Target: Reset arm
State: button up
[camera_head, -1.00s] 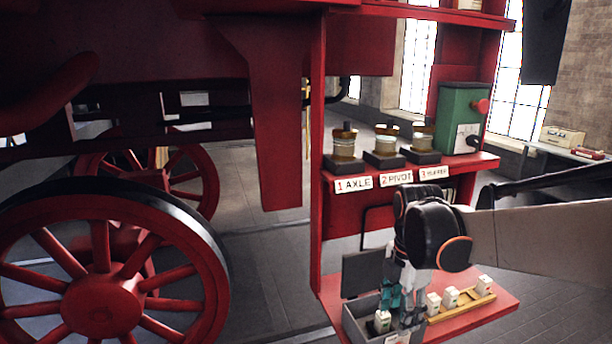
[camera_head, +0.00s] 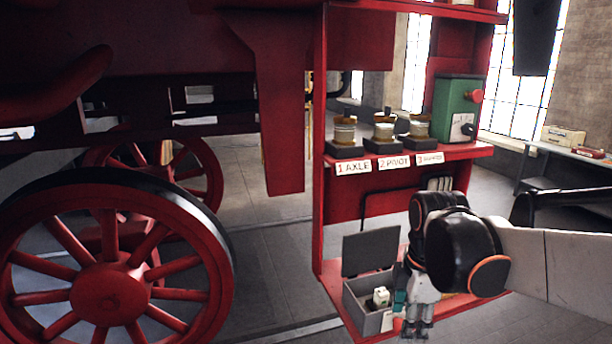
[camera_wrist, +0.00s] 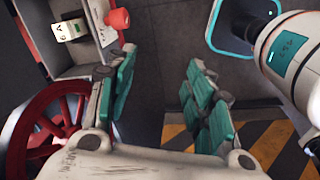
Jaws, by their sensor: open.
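My gripper (camera_head: 417,325) is in front of the lower red shelf, just right of the grey box. In the wrist view my gripper (camera_wrist: 163,105) is open, with its teal-padded fingers wide apart and only floor between them. The open grey box (camera_head: 358,309) has its lid raised at the back. My arm hides most of the lower shelf's right part.
Three jars (camera_head: 384,130) stand on the upper shelf above labels AXLE, PIVOT and a third. A green box with a red knob (camera_head: 457,108) is beside them. The large red wheel (camera_head: 107,293) is at left. Floor (camera_head: 270,245) is clear between wheel and stand.

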jog(key=s+f+m+t+b, duration=0.5)
jog(key=s+f+m+b, duration=0.4)
jog(key=m, duration=0.8)
jog(key=shift+s+f+t+b, duration=0.4)
jog(key=shift+s+b, duration=0.45)
jog(key=shift+s, duration=0.6)
